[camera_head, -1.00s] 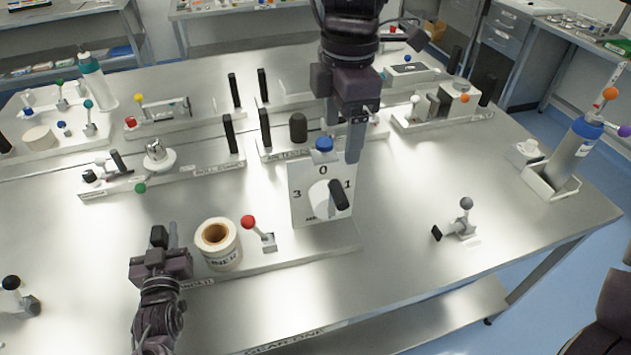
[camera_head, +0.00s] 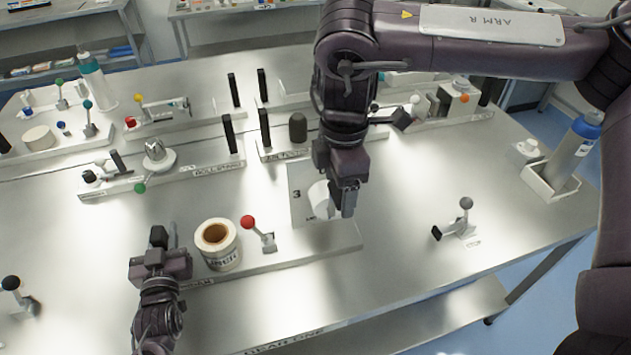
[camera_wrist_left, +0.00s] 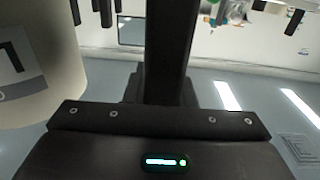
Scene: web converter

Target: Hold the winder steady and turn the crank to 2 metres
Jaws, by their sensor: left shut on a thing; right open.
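The winder is a long white base (camera_head: 290,262) with an upright white dial panel (camera_head: 298,208) at its right end. The numeral 3 and a round white hub (camera_head: 319,199) show on the panel; the rest is behind my right gripper (camera_head: 345,200). That gripper is open, pointing down at the crank side of the panel; the black crank handle is largely hidden by it. My left gripper (camera_head: 163,240) is shut on a dark upright post at the base's left end. The post (camera_wrist_left: 172,50) stands between the fingers in the left wrist view.
A label roll (camera_head: 217,245) stands beside my left gripper, with a red-knobbed lever (camera_head: 250,224) right of it. A grey-knobbed clamp (camera_head: 463,222) sits to the right with bare table around it. Other fixtures line the table behind.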

